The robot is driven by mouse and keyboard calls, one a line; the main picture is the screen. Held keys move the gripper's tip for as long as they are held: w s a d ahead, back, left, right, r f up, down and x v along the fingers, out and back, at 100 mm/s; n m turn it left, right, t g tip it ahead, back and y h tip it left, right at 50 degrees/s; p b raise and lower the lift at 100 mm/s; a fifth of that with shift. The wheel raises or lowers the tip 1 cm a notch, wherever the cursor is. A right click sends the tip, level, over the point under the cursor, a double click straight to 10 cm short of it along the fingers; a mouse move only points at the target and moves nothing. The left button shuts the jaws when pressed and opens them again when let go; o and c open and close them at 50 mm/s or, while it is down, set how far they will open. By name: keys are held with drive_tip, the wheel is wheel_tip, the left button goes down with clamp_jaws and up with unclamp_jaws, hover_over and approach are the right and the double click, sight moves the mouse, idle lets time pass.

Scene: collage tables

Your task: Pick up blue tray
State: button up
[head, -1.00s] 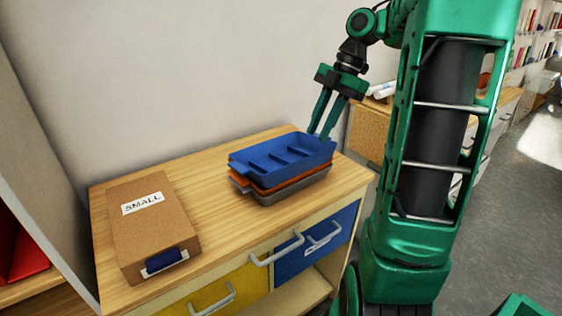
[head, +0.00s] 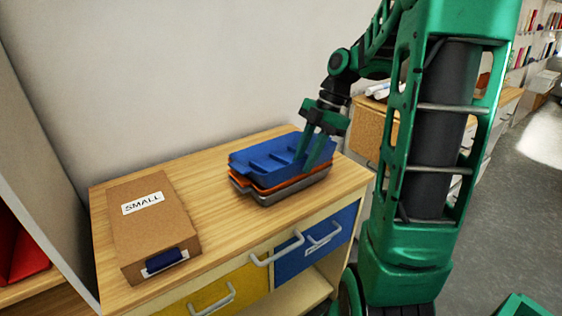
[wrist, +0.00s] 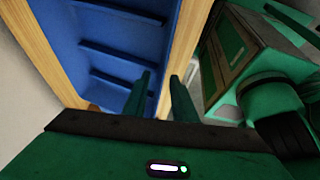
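The blue tray (head: 262,158) lies on top of an orange tray (head: 290,182) and a grey tray (head: 292,194), stacked on the wooden cabinet top. My gripper (head: 303,164) points down at the right end of the blue tray. In the wrist view my gripper (wrist: 161,80) has its two fingers apart with a gap between them. There the left finger overlaps the blue tray (wrist: 120,45) and the right finger lies near its right edge. I cannot tell whether either finger touches the tray. The fingers hide part of its right end.
A brown box (head: 155,220) labelled SMALL stands on the left of the cabinet top (head: 215,205). Bare wood lies between box and trays. A wall rises behind. The yellow drawer (head: 215,295) and blue drawer (head: 318,245) have protruding handles.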

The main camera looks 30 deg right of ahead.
idle(0.4)
clamp_jaws()
idle(1.3)
